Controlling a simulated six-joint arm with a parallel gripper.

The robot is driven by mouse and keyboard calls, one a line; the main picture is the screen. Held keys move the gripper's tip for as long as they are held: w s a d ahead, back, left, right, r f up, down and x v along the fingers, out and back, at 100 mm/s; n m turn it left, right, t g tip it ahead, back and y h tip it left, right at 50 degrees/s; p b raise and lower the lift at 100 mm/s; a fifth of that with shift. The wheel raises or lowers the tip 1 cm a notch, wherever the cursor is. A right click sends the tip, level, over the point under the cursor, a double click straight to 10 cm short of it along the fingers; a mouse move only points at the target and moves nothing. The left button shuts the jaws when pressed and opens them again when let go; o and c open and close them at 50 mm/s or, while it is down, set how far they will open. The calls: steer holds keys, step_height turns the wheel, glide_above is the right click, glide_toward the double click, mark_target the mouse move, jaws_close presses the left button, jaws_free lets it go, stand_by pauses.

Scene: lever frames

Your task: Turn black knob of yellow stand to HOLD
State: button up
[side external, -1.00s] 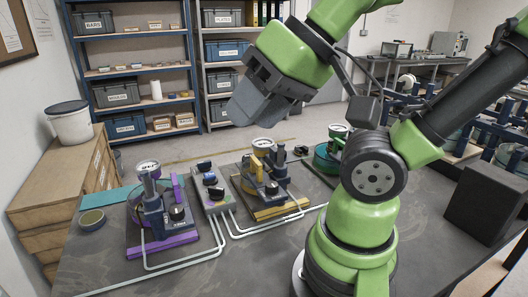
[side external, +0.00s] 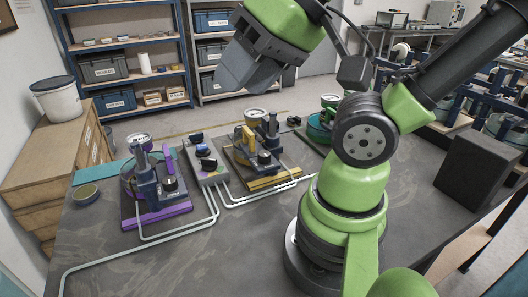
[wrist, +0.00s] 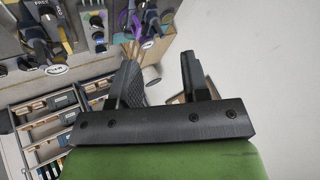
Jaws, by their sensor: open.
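The yellow stand (side external: 272,183) is in the middle of the table in the side external view. It has a yellow front edge, a yellow upright part and a round gauge on top. Its black knob (side external: 264,157) faces the front; its pointer and any HOLD mark are too small to read. My gripper (side external: 228,82) is up in the air above and behind the stands, apart from them. In the wrist view my gripper (wrist: 160,58) shows two separated fingers with nothing between them. Stands appear at that view's upper left, partly cut off.
A purple stand (side external: 157,216) stands to the left, with a grey control box (side external: 207,172) between it and the yellow one. A green stand (side external: 318,130) is at the right. Pale pipes (side external: 180,226) run along the table front. A small round tin (side external: 86,194) sits at far left.

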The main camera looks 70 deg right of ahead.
steer(key=shift+o, duration=1.3)
steer(key=n+g+h, duration=0.2)
steer(key=n+g, duration=0.5)
steer(key=n, duration=2)
glide_above(264, 152)
step_height(264, 152, down, 13)
steer(key=shift+r, duration=0.2)
step_height(264, 152, down, 9)
steer(key=shift+f, duration=0.1)
steer(key=c, duration=0.9)
